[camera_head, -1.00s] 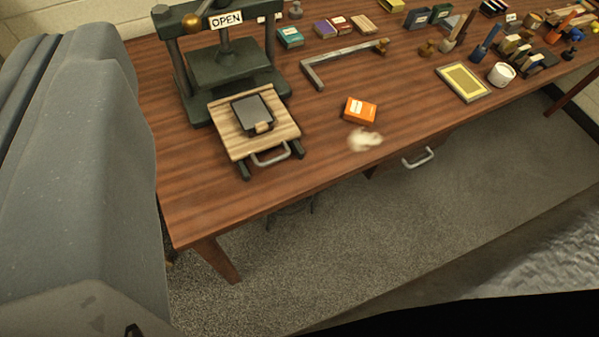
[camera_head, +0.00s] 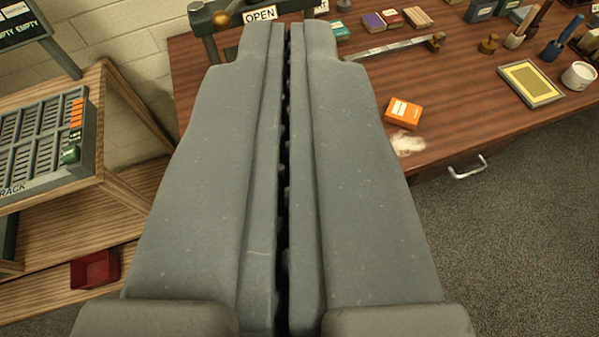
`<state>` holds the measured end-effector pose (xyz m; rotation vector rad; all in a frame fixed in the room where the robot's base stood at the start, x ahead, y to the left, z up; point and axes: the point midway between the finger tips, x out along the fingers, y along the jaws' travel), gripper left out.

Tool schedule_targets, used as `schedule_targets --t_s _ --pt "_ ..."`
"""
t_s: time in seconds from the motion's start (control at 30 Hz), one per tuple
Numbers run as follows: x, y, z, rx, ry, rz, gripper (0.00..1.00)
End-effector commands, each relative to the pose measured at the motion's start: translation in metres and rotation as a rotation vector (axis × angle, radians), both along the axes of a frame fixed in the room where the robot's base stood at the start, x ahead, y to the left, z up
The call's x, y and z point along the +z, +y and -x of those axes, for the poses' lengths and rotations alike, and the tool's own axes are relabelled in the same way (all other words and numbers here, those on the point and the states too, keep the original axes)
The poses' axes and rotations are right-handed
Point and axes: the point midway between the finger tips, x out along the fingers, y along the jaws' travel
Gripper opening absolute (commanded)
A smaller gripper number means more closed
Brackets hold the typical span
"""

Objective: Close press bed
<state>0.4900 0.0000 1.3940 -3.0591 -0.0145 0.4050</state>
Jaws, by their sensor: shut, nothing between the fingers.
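The press stands at the back of the wooden table (camera_head: 460,90), at the top of the view. Its OPEN sign (camera_head: 260,14) and part of its dark green frame (camera_head: 200,25) show above and left of my gripper. The press bed and its handle are hidden behind my fingers. My gripper (camera_head: 288,35) fills the middle of the view and points up toward the press. Its fingers are shut with nothing held, leaving only a narrow dark seam. I cannot tell whether it touches the bed.
An orange box (camera_head: 403,113) and a pale crumpled scrap (camera_head: 406,143) lie right of my gripper. A metal bar frame (camera_head: 390,49) lies behind them. A drawer handle (camera_head: 468,168) sticks out in front. A rack (camera_head: 45,140) on a wooden stand and a red bin (camera_head: 95,269) are at left.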

Motion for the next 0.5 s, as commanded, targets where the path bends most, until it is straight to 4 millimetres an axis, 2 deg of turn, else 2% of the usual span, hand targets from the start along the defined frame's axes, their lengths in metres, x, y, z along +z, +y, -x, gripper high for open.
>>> schedule_targets --t_s 0.17,0.3,0.37,0.5 --pt "-0.064 -0.005 -0.06 -0.015 0.147 -0.214 0.0" --pt "-0.137 -0.01 -0.102 -0.071 0.287 -0.439 0.0" --pt "-0.167 -0.013 -0.115 -0.107 0.342 -0.536 0.0" --pt "-0.242 -0.021 -0.136 -0.219 0.472 -0.759 0.0"
